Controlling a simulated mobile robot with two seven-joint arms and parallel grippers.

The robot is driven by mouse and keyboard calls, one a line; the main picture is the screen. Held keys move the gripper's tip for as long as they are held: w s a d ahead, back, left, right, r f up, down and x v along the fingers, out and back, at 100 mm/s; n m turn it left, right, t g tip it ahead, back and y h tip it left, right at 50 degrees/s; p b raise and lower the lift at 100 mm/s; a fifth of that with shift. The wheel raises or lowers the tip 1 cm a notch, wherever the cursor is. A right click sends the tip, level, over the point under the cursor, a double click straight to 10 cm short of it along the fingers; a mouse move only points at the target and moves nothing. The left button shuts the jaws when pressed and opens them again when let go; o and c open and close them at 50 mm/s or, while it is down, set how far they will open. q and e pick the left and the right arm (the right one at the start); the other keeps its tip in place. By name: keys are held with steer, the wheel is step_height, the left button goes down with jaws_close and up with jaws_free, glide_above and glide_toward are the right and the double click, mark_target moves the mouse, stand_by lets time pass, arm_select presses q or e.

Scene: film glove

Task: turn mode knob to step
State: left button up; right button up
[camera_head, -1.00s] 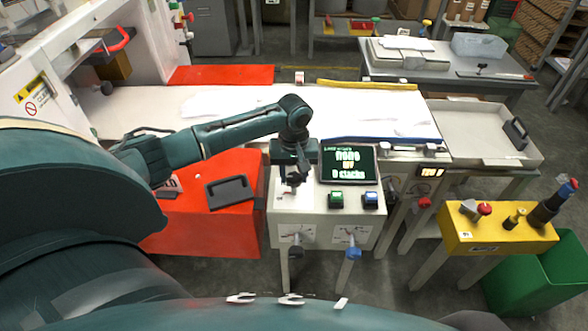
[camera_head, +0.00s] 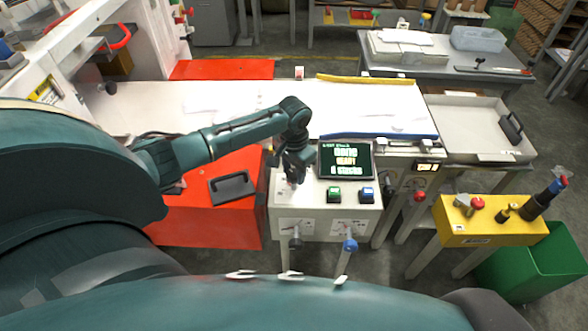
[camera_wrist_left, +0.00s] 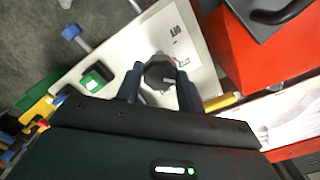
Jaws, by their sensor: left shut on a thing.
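The mode knob is a grey, many-sided knob with a pale pointer mark (camera_wrist_left: 160,73), seen in the left wrist view on a white control panel (camera_wrist_left: 135,45). My left gripper (camera_wrist_left: 160,86) has a finger on each side of the knob and is shut on it. In the head view, my left gripper (camera_head: 292,178) points down onto the left part of the control console (camera_head: 310,206) and mostly hides the knob. The screen (camera_head: 345,160) seems to read NONE, READY and 0 stacks. My right gripper is not in view.
Green (camera_head: 334,195) and blue (camera_head: 366,195) buttons sit right of my gripper. Two levers, one black-tipped (camera_head: 295,243) and one blue-tipped (camera_head: 350,245), stick out of the console front. A red surface with a dark handle (camera_head: 232,187) lies to the left. A yellow stand (camera_head: 495,222) is at right.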

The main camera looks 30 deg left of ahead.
mark_target(294, 173)
arm_select(q)
steer(key=shift+m, duration=0.7)
steer(key=o, duration=1)
steer(key=shift+r, duration=0.1)
step_height(294, 173, up, 13)
steer(key=shift+b, duration=0.35)
